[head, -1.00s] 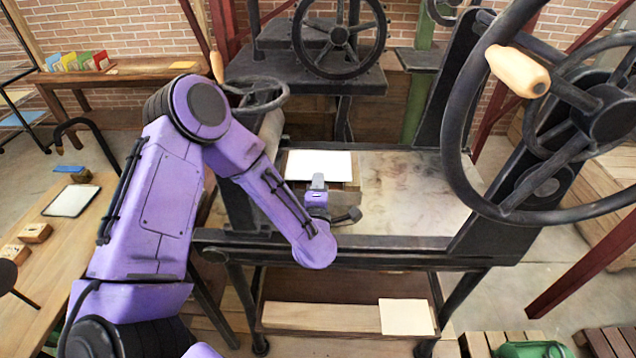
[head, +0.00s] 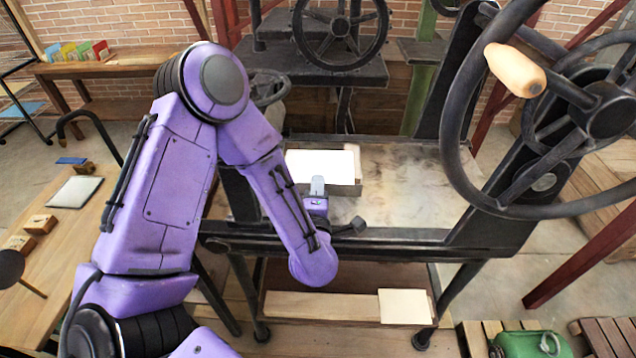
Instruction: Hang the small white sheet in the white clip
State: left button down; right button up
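A white sheet (head: 328,166) lies flat on a low block on the press bed. Another small white sheet (head: 404,306) lies on the lower shelf under the press. A pale, dark-edged panel (head: 75,192) lies on the wooden table at left. I cannot tell which of these is the task's sheet, and I cannot make out a white clip. My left gripper (head: 348,228) is over the front edge of the press bed, just in front of the block. My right gripper is out of view.
A large black handwheel (head: 455,130) with a wooden handle (head: 516,70) stands at right. The bare press bed (head: 410,195) is clear right of the block. Small wooden blocks (head: 40,224) sit on the left table. Coloured cards (head: 82,55) stand on the back bench.

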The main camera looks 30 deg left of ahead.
pick_arm(q)
jog(key=p+v, duration=0.3)
jog(key=v, duration=1.2)
jog(key=shift+a, duration=0.15)
